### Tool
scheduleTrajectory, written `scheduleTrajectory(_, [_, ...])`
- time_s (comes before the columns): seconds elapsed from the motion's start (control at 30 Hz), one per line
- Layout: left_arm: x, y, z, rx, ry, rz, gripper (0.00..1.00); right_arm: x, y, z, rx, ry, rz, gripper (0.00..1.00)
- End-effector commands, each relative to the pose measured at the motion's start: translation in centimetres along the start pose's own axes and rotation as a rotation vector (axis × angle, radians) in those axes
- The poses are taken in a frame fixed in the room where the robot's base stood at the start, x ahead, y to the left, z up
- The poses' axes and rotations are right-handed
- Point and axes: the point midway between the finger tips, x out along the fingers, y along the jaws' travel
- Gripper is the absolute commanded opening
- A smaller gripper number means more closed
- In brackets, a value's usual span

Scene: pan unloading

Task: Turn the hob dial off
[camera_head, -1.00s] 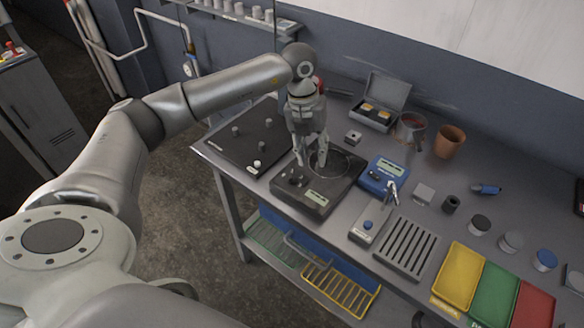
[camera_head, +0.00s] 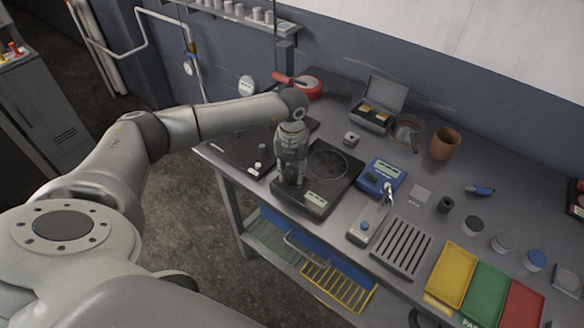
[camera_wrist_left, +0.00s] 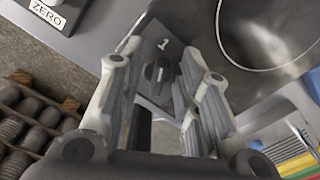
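The black hob (camera_head: 340,184) stands on the bench, with a round ring on top and a small display at its front. In the left wrist view its dark dial (camera_wrist_left: 157,72) sits on a grey plate below a printed "1", with its pointer ridge showing. My left gripper (camera_head: 290,184) points down at the hob's front left corner, and hides the dial in the head view. In the left wrist view its fingers (camera_wrist_left: 160,95) are apart, one on each side of the dial. I cannot tell whether they touch it. My right gripper is in neither view.
A red pan (camera_head: 308,88) stands at the back, behind my left arm. A black plate (camera_head: 238,150) with knobs lies left of the hob. A blue device (camera_head: 381,178) stands close on its right, and a slotted grey rack (camera_head: 402,248) further right. The bench's front edge is near.

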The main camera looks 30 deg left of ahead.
Motion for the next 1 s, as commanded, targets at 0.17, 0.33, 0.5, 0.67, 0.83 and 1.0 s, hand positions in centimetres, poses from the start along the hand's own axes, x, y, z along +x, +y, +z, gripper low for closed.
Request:
scheduleTrajectory(0.17, [0.22,0.0,-0.01,0.0,0.0,0.0,0.31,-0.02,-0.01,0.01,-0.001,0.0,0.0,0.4])
scheduleTrajectory(0.33, [0.19,-0.01,-0.01,0.0,0.0,0.0,0.22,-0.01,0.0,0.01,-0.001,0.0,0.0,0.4])
scheduleTrajectory(0.5, [0.16,-0.02,0.0,0.001,0.0,0.0,0.0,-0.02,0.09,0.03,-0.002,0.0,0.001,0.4])
scheduleTrajectory(0.67, [0.14,-0.02,0.0,0.0,0.0,0.0,0.0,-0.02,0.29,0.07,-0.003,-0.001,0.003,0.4])
scheduleTrajectory(0.83, [0.15,0.0,0.0,-0.014,0.0,-0.001,0.0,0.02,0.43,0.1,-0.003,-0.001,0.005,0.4])
scheduleTrajectory(1.0, [0.17,0.05,0.0,-0.073,0.0,-0.001,0.0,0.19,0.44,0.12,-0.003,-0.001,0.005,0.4])
